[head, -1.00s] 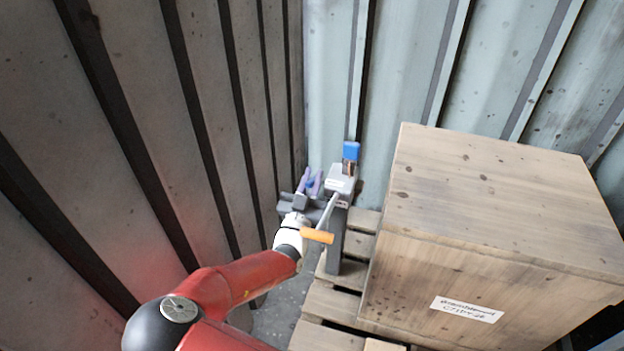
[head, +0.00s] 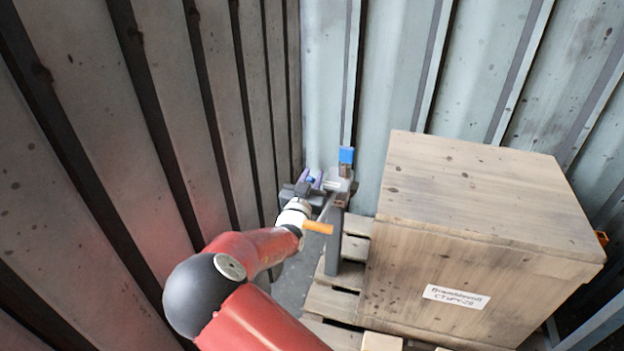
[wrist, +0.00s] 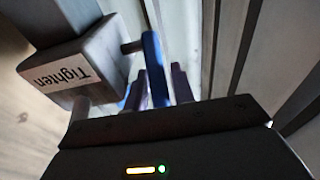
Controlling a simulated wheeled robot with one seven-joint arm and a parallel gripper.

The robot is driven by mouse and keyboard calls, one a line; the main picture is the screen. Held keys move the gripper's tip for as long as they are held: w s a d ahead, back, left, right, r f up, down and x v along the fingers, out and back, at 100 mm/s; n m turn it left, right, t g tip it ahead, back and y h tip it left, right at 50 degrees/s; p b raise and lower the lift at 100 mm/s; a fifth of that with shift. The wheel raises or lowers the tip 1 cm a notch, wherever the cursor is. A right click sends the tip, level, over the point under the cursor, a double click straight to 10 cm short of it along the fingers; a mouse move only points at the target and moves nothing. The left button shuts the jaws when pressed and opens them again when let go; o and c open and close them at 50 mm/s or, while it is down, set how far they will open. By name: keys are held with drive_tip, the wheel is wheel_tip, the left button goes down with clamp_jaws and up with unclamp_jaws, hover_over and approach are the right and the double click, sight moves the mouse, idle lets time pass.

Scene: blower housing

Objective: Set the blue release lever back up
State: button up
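The blue release lever (wrist: 156,72) is a narrow blue bar in the wrist view, beside a grey block (wrist: 83,62) labelled "Tighten", with a short peg between them. My gripper (wrist: 160,82) has two purple fingers, one on each side of the lever's lower part. The fingers are apart, but I cannot tell whether they touch the lever. In the head view my gripper (head: 310,178) is just left of the block (head: 338,181), with a small blue patch between the fingers. A bar with an orange grip (head: 318,228) extends toward the camera from the block.
A blue-capped piece (head: 346,156) stands on the block. A large wooden crate (head: 470,260) fills the right side on a pallet (head: 330,300). Corrugated walls (head: 400,60) close in at the left and back, leaving little room around my arm.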

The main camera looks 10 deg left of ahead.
drive_tip(key=s+a+f, duration=0.1)
drive_tip(key=s, duration=0.6)
drive_tip(key=shift+s+b, duration=0.3)
drive_tip(key=shift+s, duration=0.05)
drive_tip(key=shift+c, duration=0.3)
